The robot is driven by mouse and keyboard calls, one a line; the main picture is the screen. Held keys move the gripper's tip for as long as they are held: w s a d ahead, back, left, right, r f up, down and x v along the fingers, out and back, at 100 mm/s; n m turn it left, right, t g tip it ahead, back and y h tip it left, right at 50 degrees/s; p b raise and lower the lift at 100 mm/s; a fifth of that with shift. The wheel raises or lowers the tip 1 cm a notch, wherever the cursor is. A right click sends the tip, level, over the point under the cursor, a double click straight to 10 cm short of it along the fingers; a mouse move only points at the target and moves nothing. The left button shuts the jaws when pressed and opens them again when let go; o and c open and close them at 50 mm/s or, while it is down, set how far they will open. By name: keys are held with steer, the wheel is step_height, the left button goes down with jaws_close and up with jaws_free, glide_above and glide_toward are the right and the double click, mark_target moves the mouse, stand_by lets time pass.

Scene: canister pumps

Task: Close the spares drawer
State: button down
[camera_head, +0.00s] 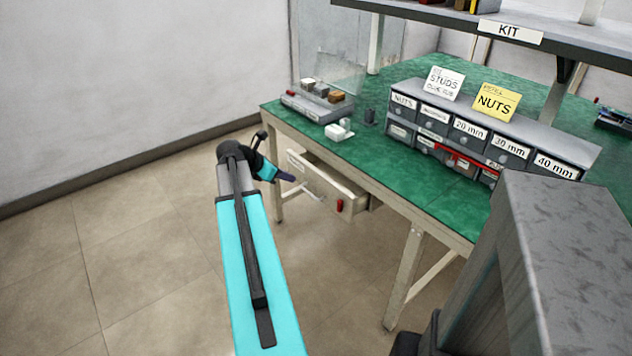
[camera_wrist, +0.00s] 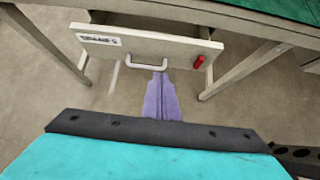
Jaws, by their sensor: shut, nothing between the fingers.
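The spares drawer (camera_head: 327,186) is a pale wooden drawer under the green-topped bench, and it stands pulled out. The wrist view shows its front panel (camera_wrist: 190,51), with a small label at left, a pale bar handle (camera_wrist: 146,66) near the middle and a red piece (camera_wrist: 198,62) at right. My gripper (camera_head: 312,193) is at the drawer front. In the wrist view its purple fingers (camera_wrist: 160,82) are together, with their tips close by the handle. I cannot tell whether they touch the handle or the panel. The drawer's inside is mostly hidden.
Bench legs (camera_head: 404,270) stand either side of the drawer. The floor (camera_head: 130,250) at left is clear.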

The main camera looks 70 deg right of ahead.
steer(key=shift+s+d+r, duration=0.25)
steer(key=shift+s+r, duration=0.1)
steer(key=shift+f, duration=0.1)
glide_toward(323, 180)
step_height(323, 180, down, 4)
steer(key=d, duration=0.2)
steer(key=shift+s+d, duration=0.35)
steer(key=shift+s, duration=0.15)
steer(key=shift+s+d, duration=0.3)
steer(key=shift+s, duration=0.25)
steer(key=shift+w, duration=0.1)
